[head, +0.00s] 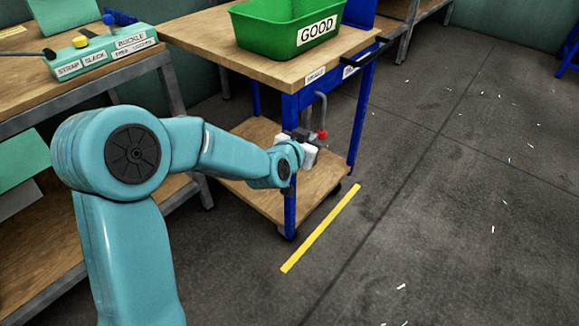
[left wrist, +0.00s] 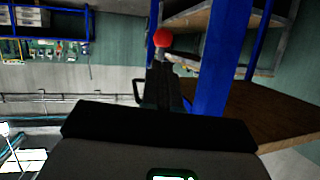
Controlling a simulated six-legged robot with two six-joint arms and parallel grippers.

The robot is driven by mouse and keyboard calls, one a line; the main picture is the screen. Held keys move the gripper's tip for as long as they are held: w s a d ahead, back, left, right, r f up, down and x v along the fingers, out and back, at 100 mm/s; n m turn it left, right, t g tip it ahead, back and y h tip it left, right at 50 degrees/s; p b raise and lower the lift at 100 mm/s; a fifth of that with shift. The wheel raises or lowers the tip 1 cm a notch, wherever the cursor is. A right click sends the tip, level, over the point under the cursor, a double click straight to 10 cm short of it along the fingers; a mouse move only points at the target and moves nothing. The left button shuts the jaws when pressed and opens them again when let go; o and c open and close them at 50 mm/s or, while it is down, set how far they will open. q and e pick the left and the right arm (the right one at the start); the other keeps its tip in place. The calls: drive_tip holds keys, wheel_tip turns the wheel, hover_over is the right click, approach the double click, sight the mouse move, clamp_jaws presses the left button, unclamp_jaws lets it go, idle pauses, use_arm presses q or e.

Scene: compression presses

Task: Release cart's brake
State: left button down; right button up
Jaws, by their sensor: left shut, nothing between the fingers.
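The cart (head: 289,170) has a blue frame, a wooden top and a wooden lower shelf. A red knob (head: 322,134) sits by its near right side, below a bent grey bar (head: 323,105); it looks like the brake handle. My left gripper (head: 309,153) is beside the cart's blue post, just below the knob, and shut with nothing held. The dark gripper (left wrist: 160,122) is in front, hiding the lever's lower part. I cannot tell whether they touch. My right gripper is out of view.
A green bin (head: 270,35) marked GOOD stands on the cart's top. A workbench (head: 85,95) with a teal button box (head: 100,58) is at the left. A yellow floor stripe (head: 320,228) lies beside the cart. The floor to the right is mostly clear, with small white scraps.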

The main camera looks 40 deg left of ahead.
use_arm(q)
drive_tip(key=s, duration=0.9)
drive_tip(key=shift+d+p, duration=0.45)
drive_tip(key=s+d+f+g+h, duration=0.1)
drive_tip(key=d+f+g, duration=0.15)
drive_tip(key=f, duration=0.35)
drive_tip(key=s+d+f+m+g+h, duration=0.1)
drive_tip(key=s+d+f, duration=0.15)
drive_tip(key=f, duration=0.45)
drive_tip(key=s+d+f+g+h, duration=0.1)
drive_tip(key=d+f+g, duration=0.1)
drive_tip(key=d+f, duration=0.3)
drive_tip(key=s+d+f+n+g+h, duration=0.1)
drive_tip(key=s+d+f+g, duration=0.3)
drive_tip(key=s+f, duration=0.35)
drive_tip(key=s+d+f+n+g+h, duration=0.1)
drive_tip(key=s+d+f+g+h, duration=0.15)
drive_tip(key=s+f, duration=0.45)
wheel_tip(320, 180, up, 31)
drive_tip(key=s+d+g+p, duration=0.1)
drive_tip(key=s+p, duration=0.1)
drive_tip(key=p, duration=2.8)
drive_tip(key=shift+d+r+y, duration=0.15)
drive_tip(key=shift+d+y, duration=0.1)
drive_tip(key=shift+y, duration=0.1)
